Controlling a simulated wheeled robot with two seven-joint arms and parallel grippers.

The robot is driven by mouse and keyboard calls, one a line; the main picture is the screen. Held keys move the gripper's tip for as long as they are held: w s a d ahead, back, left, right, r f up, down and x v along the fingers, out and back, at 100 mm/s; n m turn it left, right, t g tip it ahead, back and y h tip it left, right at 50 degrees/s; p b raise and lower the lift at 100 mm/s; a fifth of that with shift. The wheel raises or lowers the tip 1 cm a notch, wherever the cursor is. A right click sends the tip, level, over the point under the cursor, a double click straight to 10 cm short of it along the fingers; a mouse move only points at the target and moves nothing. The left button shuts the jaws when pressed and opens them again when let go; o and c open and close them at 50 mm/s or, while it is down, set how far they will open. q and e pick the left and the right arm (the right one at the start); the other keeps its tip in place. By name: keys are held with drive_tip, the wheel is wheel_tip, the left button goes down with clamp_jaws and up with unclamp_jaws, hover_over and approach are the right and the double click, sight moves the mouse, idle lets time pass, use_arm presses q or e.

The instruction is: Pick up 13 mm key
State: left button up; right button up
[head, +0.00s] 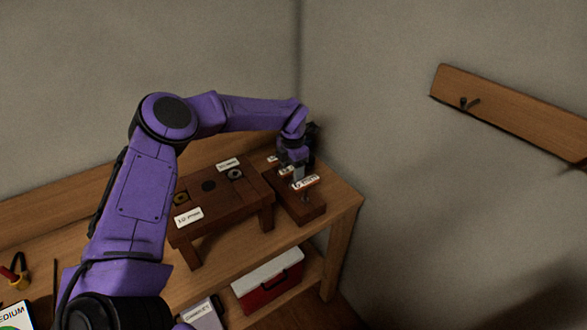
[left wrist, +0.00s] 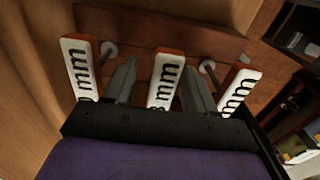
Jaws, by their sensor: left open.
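In the left wrist view three keys with orange-edged white label plates stand in a row at a brown wooden block (left wrist: 135,28). The middle key (left wrist: 165,78) shows a partly hidden label that looks like "3 mm", so it is probably the 13 mm key. The left key (left wrist: 79,70) and right key (left wrist: 238,90) have only partly readable "mm" labels. My left gripper (left wrist: 157,63) is open, one finger on each side of the middle key's plate; I cannot tell whether they touch it. In the head view my left gripper (head: 292,168) is over the block (head: 308,212). My right gripper is not in view.
A small brown wooden stand (head: 220,208) with labels and round holes is left of the block on the wooden bench (head: 343,197). A red and white box (head: 268,282) sits on the shelf below. Walls meet behind the bench. A wooden rail (head: 510,110) hangs at right.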

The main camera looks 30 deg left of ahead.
use_arm(q)
drive_tip(key=shift+f, duration=0.4)
drive_tip(key=shift+s, duration=0.1)
drive_tip(key=shift+s+r, duration=0.1)
drive_tip(key=shift+s, duration=0.15)
drive_tip(key=c, duration=0.3)
clamp_jaws()
drive_tip(key=shift+r, duration=0.1)
